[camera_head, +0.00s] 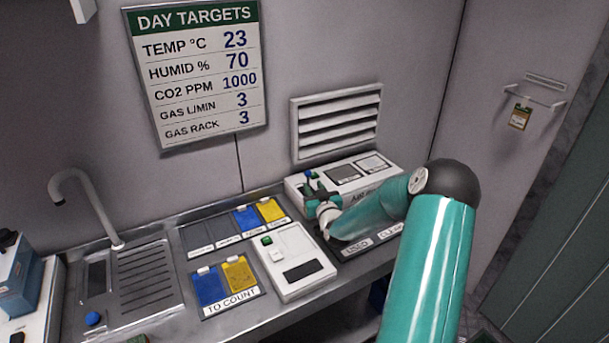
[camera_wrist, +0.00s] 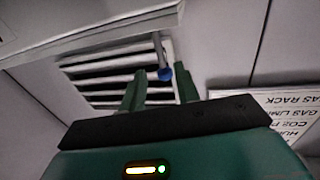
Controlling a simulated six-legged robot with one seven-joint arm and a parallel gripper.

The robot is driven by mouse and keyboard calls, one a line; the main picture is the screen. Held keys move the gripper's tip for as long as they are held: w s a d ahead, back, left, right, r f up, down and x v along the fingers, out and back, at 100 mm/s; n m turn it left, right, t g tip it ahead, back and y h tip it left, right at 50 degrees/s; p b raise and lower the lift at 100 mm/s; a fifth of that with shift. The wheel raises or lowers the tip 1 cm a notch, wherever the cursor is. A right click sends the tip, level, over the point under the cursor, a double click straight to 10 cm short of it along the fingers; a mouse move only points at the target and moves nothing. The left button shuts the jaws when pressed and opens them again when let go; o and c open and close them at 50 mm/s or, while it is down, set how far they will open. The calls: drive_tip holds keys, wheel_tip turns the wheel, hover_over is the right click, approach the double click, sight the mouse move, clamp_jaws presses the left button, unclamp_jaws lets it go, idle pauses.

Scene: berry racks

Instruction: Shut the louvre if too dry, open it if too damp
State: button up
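The louvre (camera_head: 338,121) is a white vent on the back wall. Dark gaps show between its slats; it also shows in the wrist view (camera_wrist: 105,72). A lever with a blue knob (camera_wrist: 165,73) stands on the white box below the louvre; its knob (camera_head: 308,175) shows in the head view. My gripper (camera_head: 315,190) is at the left end of this box, close to the lever. In the wrist view, its fingers (camera_wrist: 161,88) are apart, with the knob seen between their tips. I cannot tell whether they touch it.
The day targets board (camera_head: 197,72) gives humidity 70. A white device (camera_head: 293,258), blue and yellow cards (camera_head: 211,287) and a sink (camera_head: 147,277) crowd the bench left of my arm.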

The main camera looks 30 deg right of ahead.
sight(307, 176)
drive_tip(key=x, duration=0.7)
drive_tip(key=shift+w+f, duration=0.1)
drive_tip(key=shift+w, duration=0.15)
clamp_jaws()
